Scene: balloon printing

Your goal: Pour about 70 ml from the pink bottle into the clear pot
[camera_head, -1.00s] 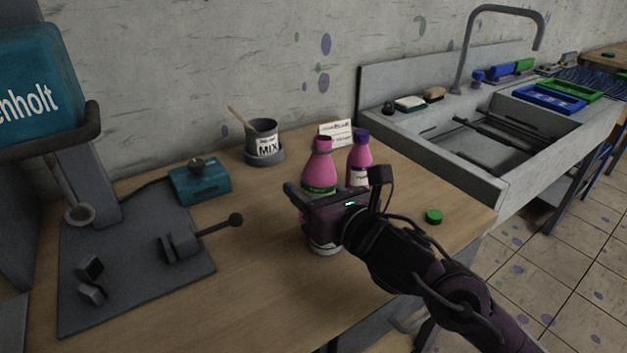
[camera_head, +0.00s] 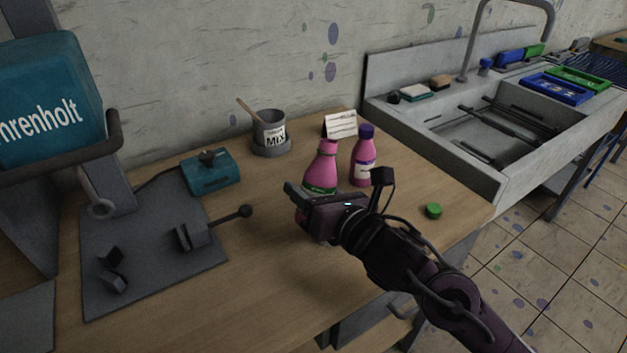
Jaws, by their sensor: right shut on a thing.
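The pink bottle (camera_head: 325,165), with a green-edged label and no cap on its neck, stands out above my right gripper (camera_head: 312,212). My right gripper is shut on this bottle, and hides its lower part. The bottle leans slightly to the right at its top. A second pink bottle (camera_head: 362,162) with a purple cap stands behind it on the right. I cannot make out the clear pot; the gripper may hide it. My left gripper is not in view.
A green cap (camera_head: 433,211) lies on the wooden table (camera_head: 262,262) to the right. A grey MIX pot (camera_head: 270,130) with a stick and a white card (camera_head: 341,125) stand at the back. A teal box (camera_head: 211,173) and grey plate (camera_head: 150,270) are left; the sink is right.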

